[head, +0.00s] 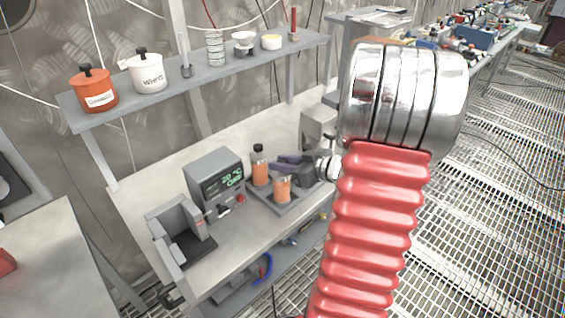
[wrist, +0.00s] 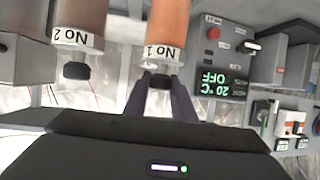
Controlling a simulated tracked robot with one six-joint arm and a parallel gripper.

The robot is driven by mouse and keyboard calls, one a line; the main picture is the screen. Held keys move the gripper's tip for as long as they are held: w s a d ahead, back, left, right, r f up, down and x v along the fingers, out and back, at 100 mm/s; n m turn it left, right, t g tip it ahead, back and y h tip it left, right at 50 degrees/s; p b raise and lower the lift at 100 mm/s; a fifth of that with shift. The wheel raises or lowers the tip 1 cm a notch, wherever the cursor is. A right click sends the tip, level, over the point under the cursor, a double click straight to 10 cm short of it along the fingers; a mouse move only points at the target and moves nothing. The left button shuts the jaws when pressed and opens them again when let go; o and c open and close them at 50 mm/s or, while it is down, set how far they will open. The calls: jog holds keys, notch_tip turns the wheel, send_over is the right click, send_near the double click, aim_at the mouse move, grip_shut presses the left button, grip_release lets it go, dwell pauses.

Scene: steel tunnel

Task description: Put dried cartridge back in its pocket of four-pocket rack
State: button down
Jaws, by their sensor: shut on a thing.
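My gripper (wrist: 168,98) is shut on the black knob of an orange cartridge (wrist: 170,22) with a white label in the wrist view, which appears upside down. A browner cartridge (wrist: 88,15) labelled No 2 hangs beside it in that picture, apart from the fingers. In the head view, two orange cartridges, one at the back (head: 259,172) and one in front (head: 282,189), show at the grey rack (head: 300,206). My dark gripper (head: 285,159) reaches in from the right. The held cartridge's lower end and the pockets are hidden or too small to judge.
A grey box with a green display (head: 222,182) stands left of the rack, close to the cartridges. A grey bracket-like stand (head: 172,238) is further left. A shelf (head: 205,78) with orange and white pots runs above the bench.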

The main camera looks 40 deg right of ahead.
jog(key=c, duration=1.5)
grip_release()
jog(key=shift+r, duration=0.1)
jog(key=shift+s+r, duration=0.1)
jog(key=shift+s, duration=0.05)
jog(key=v, duration=1.1)
jog(key=shift+s+d, duration=0.15)
jog(key=shift+s, duration=0.2)
